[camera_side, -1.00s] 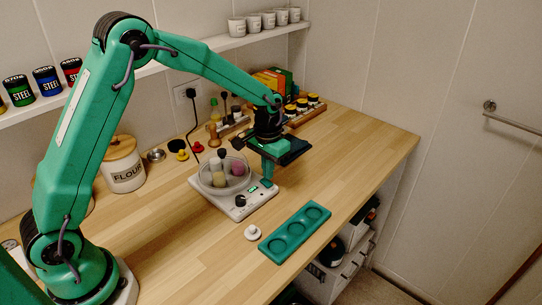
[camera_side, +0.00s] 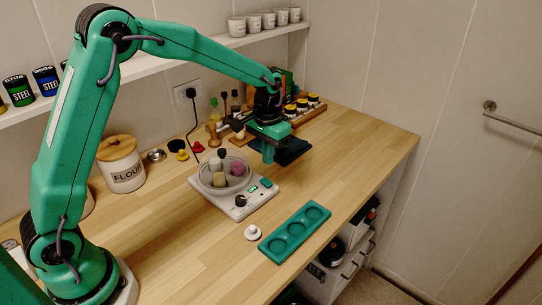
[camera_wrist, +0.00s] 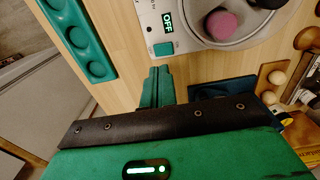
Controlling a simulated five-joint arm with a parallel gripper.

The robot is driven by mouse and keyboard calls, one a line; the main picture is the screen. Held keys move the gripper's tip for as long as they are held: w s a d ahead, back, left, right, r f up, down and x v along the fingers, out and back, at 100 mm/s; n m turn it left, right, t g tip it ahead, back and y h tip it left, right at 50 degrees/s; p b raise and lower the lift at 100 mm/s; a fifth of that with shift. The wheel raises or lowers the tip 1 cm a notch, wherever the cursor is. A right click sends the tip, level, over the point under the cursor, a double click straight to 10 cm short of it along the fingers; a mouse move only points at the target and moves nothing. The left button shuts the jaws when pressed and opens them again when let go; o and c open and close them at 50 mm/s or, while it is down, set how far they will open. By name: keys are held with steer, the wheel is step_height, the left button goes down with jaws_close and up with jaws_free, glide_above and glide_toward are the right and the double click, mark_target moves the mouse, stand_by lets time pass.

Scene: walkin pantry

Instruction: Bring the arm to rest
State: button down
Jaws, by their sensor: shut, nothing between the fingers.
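My gripper (camera_side: 268,157) is in the air behind and above the right part of the scale, fingers shut and empty. In the wrist view its green fingers (camera_wrist: 157,86) are together, over the wooden worktop. The white scale (camera_side: 240,206) stands apart from my fingers. It has a dark knob, a lit green display (camera_wrist: 168,22) and a green button (camera_wrist: 163,49). A clear bowl on it (camera_side: 204,184) holds a pink piece (camera_wrist: 221,25), a pale piece and a dark-topped one. My upper arm is bent, with the forearm reaching right across the worktop.
A green tray with round hollows (camera_side: 295,232) and a small white knobbed piece (camera_side: 253,232) lie in front. A flour canister (camera_side: 121,166) stands left. Bottles and a wooden rack of jars (camera_side: 304,108) line the back wall. Open worktop (camera_side: 345,150) lies to the right.

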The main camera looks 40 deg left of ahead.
steer(key=shift+r, duration=0.1)
steer(key=s+a+r+t, duration=0.3)
steer(key=s+r+t, duration=0.1)
steer(key=s+r, duration=1.2)
steer(key=s+f+t, duration=0.1)
steer(key=s+f, duration=0.1)
steer(key=s, duration=0.8)
steer(key=shift+s+a+f+t, duration=0.15)
steer(key=shift+s+f+t, duration=0.05)
steer(key=shift+t, duration=0.1)
